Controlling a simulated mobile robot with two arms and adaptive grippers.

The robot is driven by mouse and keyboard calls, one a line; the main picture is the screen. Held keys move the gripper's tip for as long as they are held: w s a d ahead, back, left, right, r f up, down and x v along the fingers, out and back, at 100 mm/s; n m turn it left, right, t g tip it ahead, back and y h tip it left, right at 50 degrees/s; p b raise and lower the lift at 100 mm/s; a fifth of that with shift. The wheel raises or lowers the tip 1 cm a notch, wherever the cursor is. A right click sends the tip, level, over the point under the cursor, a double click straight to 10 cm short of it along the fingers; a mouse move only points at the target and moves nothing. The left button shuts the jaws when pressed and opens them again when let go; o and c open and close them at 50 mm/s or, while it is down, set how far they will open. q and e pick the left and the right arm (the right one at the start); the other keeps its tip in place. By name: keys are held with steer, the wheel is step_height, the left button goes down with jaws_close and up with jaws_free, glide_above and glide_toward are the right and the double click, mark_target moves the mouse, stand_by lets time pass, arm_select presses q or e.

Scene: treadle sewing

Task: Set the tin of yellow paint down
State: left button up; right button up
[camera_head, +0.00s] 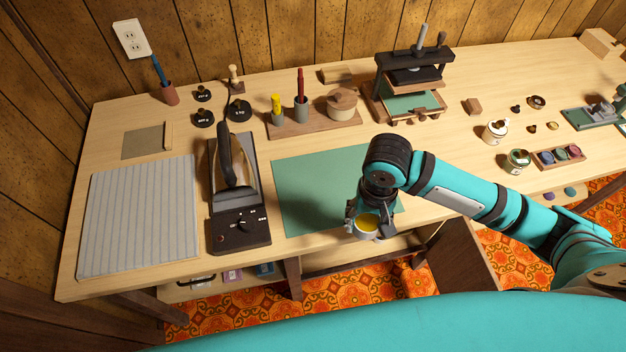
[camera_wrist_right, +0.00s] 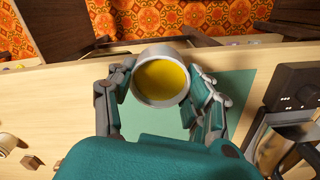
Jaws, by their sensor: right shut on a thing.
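The tin of yellow paint (camera_head: 366,227) is a small pale open tin with yellow inside, near the front edge of the table, over or beside the green mat (camera_head: 312,187). My right gripper (camera_head: 362,217) is shut on it. In the right wrist view the tin (camera_wrist_right: 161,76) sits upright between the two fingers of the gripper (camera_wrist_right: 161,92), with the mat's edge behind it. I cannot tell whether its bottom touches the table. My left gripper is not in view.
A black iron on its stand (camera_head: 238,215) is left of the mat, beside a striped pad (camera_head: 137,217). A press (camera_head: 411,84) stands behind. Other paint tins (camera_head: 495,131) are to the right. The mat's left part is clear.

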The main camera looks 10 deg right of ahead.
steer(key=w, duration=0.7)
steer(key=shift+w+a+f+p, duration=0.3)
steer(key=shift+w+a+f, duration=0.05)
steer(key=shift+w+a, duration=0.05)
glide_above(335, 185)
steer(key=s, duration=0.1)
steer(key=shift+f, duration=0.4)
steer(key=shift+w, duration=0.6)
step_height(335, 185, down, 3)
steer(key=shift+s+r+p, duration=0.1)
steer(key=shift+r+p, duration=0.05)
steer(key=shift+p, duration=0.2)
steer(key=shift+f, duration=0.35)
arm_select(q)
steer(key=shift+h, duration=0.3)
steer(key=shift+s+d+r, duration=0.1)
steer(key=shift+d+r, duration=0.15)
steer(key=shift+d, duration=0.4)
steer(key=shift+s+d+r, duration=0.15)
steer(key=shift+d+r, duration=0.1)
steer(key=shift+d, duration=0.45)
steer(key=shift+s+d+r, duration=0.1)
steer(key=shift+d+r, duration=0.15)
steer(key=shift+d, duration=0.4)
arm_select(e)
steer(key=shift+f, duration=0.2)
